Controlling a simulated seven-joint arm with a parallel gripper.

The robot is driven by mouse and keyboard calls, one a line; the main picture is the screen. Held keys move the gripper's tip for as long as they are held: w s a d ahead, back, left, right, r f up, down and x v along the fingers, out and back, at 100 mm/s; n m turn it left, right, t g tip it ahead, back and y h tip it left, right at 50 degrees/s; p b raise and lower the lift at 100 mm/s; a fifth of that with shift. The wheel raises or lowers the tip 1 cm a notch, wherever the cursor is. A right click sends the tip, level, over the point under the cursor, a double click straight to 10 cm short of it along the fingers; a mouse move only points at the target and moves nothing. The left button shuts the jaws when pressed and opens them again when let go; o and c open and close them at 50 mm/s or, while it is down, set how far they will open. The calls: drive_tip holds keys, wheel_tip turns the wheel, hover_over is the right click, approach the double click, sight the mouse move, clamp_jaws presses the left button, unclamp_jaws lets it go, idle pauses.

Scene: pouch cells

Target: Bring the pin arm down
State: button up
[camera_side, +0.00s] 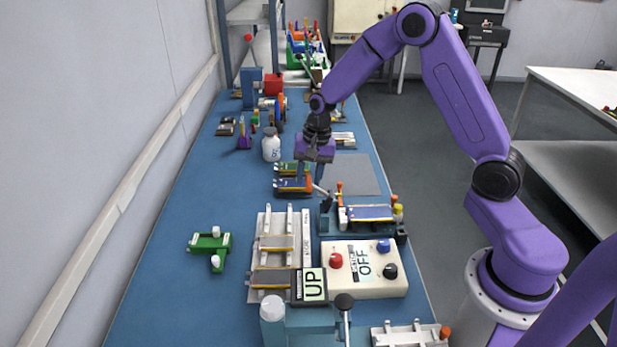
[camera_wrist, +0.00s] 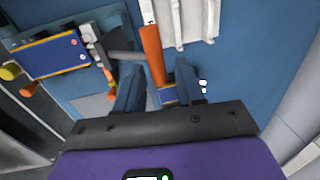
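The pin arm shows in the wrist view as a grey bar (camera_wrist: 126,55) with an orange handle (camera_wrist: 152,52), reaching out from the fixture (camera_wrist: 100,75). In the side view the orange handle (camera_side: 308,184) stands beside the fixture (camera_side: 326,222). A blue pouch cell with yellow edges (camera_side: 370,213) lies in the fixture; it also shows in the wrist view (camera_wrist: 48,56). My gripper (camera_side: 314,172) is low over the handle. In the wrist view my gripper's fingers (camera_wrist: 160,75) are apart, one on each side of the handle, with visible gaps.
Pouch cells (camera_side: 290,170) lie below and left of my gripper. A white rack (camera_side: 300,235), a control box marked OFF (camera_side: 363,275) and an UP sign (camera_side: 313,285) stand nearer. A white bottle (camera_side: 271,146) stands farther back. The left of the blue table is mostly clear.

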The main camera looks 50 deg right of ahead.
drive_tip(key=shift+f, duration=0.35)
clamp_jaws()
